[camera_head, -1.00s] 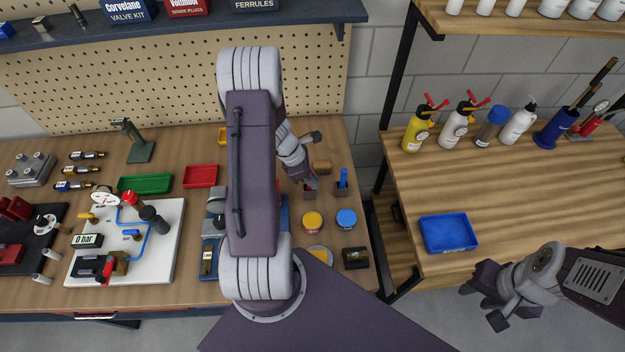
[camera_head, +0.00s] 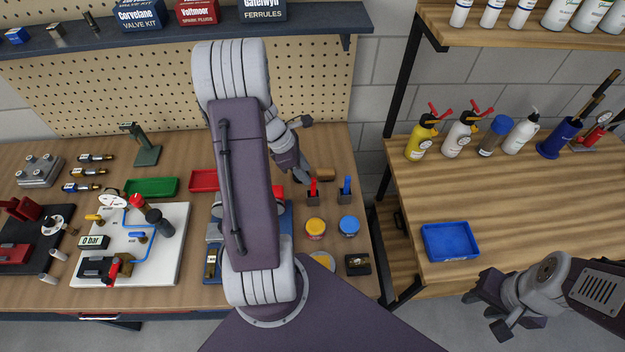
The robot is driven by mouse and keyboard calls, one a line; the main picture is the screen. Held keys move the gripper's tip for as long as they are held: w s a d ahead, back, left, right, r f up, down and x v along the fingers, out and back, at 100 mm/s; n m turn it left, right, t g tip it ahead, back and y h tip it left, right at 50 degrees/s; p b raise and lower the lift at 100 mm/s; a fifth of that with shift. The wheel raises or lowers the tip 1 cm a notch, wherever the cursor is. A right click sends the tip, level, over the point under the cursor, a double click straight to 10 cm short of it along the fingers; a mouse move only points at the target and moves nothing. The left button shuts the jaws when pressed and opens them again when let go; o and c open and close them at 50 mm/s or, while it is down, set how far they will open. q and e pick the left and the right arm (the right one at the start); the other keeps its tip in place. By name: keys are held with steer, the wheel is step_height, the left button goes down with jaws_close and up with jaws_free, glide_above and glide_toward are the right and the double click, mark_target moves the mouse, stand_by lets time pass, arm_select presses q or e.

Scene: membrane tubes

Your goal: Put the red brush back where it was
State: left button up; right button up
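The red brush (camera_head: 313,187) stands upright in a small dark holder (camera_head: 313,198) on the left bench. The blue brush (camera_head: 346,185) stands in a similar holder to its right. My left gripper (camera_head: 300,172) is just behind and left of the red brush, apart from it in the picture. Nothing shows in its fingers, but their gap is hidden by the viewing angle. My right gripper (camera_head: 482,312) is open and empty, low in front of the right bench.
My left arm hides the middle of the left bench.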

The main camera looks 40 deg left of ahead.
arm_select(q)
steer(key=s+d+m+g+y+b, duration=0.1)
steer(key=s+d+m, duration=0.3)
steer(key=d+m, duration=0.4)
steer(key=s+d+r+m+y+b, duration=0.1)
steer(key=s+d+m, duration=0.3)
steer(key=m, duration=1.3)
steer(key=shift+d+m+g+y+b, duration=0.35)
steer(key=shift+d+y, duration=0.35)
steer(key=shift+d, duration=1.5)
